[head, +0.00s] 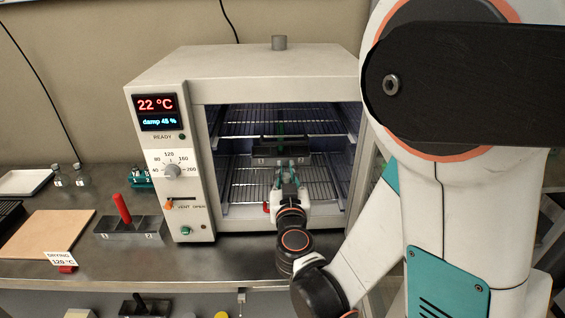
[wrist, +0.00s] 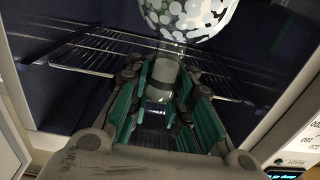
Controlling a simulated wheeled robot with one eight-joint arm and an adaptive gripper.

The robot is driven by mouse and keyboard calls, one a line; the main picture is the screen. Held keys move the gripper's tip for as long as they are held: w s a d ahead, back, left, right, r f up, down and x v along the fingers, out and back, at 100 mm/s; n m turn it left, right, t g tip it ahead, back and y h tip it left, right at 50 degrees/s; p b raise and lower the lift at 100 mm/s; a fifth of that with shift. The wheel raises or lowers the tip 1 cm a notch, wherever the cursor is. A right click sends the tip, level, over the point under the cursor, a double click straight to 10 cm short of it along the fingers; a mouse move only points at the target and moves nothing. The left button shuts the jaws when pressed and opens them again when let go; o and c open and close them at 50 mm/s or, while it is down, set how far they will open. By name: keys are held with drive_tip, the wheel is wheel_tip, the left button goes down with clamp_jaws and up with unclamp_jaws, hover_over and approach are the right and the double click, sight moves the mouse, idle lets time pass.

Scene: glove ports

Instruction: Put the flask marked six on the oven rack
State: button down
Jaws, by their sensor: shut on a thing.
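My gripper (head: 292,166) is inside the open oven (head: 250,65), in front of the middle of its racks. In the wrist view my gripper (wrist: 160,95) has its teal fingers closed around the clear neck of a glass flask (wrist: 190,14). The flask's round, speckled-looking body lies beyond the fingers at the top of that view. No mark six can be read on it, and it cannot be made out clearly in the head view. The oven rack (head: 245,187) is a wire shelf below and around my gripper. Whether the flask touches it cannot be told.
A dark block (head: 262,160) stands inside the oven behind my gripper. An upper wire shelf (head: 240,122) is above. Two small flasks (head: 61,179) stand at the bench's back left. A metal block (head: 112,228) with a red handle and a wooden board (head: 45,238) lie left of the oven.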

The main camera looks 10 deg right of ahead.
drive_tip(key=w+d+f+b, duration=0.1)
drive_tip(key=w+d, duration=0.1)
drive_tip(key=w, duration=0.7)
drive_tip(key=w+d+b, duration=0.1)
drive_tip(key=w+d, duration=0.1)
drive_tip(key=w, duration=0.7)
wheel_tip(320, 180, down, 6)
drive_tip(key=b, duration=0.3)
drive_tip(key=shift+a+b, duration=0.25)
drive_tip(key=shift+b, duration=0.1)
drive_tip(key=shift+w+f, duration=0.1)
drive_tip(key=c, duration=1.4)
unclamp_jaws()
drive_tip(key=s+a+p, duration=0.1)
drive_tip(key=s+a, duration=0.1)
drive_tip(key=s, duration=0.9)
drive_tip(key=shift+s, duration=0.4)
